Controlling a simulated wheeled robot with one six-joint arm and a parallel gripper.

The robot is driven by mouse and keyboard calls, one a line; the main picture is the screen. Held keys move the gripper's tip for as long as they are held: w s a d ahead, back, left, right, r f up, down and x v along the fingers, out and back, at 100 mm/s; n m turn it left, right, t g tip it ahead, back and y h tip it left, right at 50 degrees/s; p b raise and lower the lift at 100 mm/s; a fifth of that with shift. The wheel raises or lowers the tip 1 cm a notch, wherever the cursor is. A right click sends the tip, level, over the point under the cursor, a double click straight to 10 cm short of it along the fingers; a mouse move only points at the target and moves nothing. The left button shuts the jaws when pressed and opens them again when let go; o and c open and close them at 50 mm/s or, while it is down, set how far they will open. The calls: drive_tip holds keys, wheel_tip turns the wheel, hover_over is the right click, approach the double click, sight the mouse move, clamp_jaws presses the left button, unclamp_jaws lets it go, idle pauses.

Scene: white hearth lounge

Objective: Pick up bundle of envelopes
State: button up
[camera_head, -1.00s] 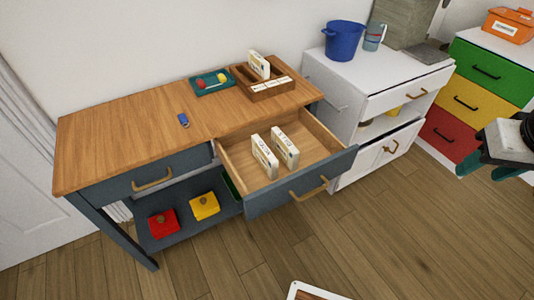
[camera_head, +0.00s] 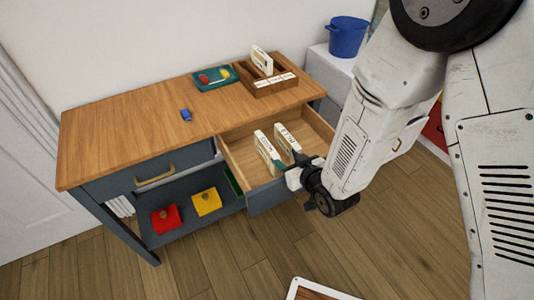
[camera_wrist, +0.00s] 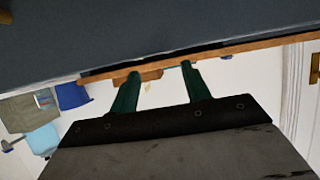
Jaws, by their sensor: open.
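Two white upright bundles with dark lettering, which look like envelope bundles, stand in the open drawer (camera_head: 240,155): a left one (camera_head: 266,147) and a right one (camera_head: 285,137). A similar white bundle (camera_head: 262,60) stands in the wooden organizer on the tabletop. I cannot tell which one the task means. My gripper (camera_head: 289,162) is open at the drawer's front, its green fingers close to the near ends of the two bundles. Contact cannot be told. In the wrist view, the open fingers (camera_wrist: 160,72) show nothing between them that looks like a bundle.
The wooden organizer (camera_head: 274,88) and a teal tray (camera_head: 203,83) stand on the tabletop, with a blue object (camera_head: 186,115). Red (camera_head: 165,218) and yellow (camera_head: 207,203) items lie on the shelf below. A blue bucket (camera_head: 347,37) stands on the white cabinet. My arm hides much of the right.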

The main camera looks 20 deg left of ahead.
sight(274, 154)
drive_tip(key=shift+y, duration=0.3)
drive_tip(key=x, duration=0.8)
drive_tip(key=shift+s+a+f, duration=0.2)
drive_tip(key=shift+s+f, duration=0.15)
clamp_jaws()
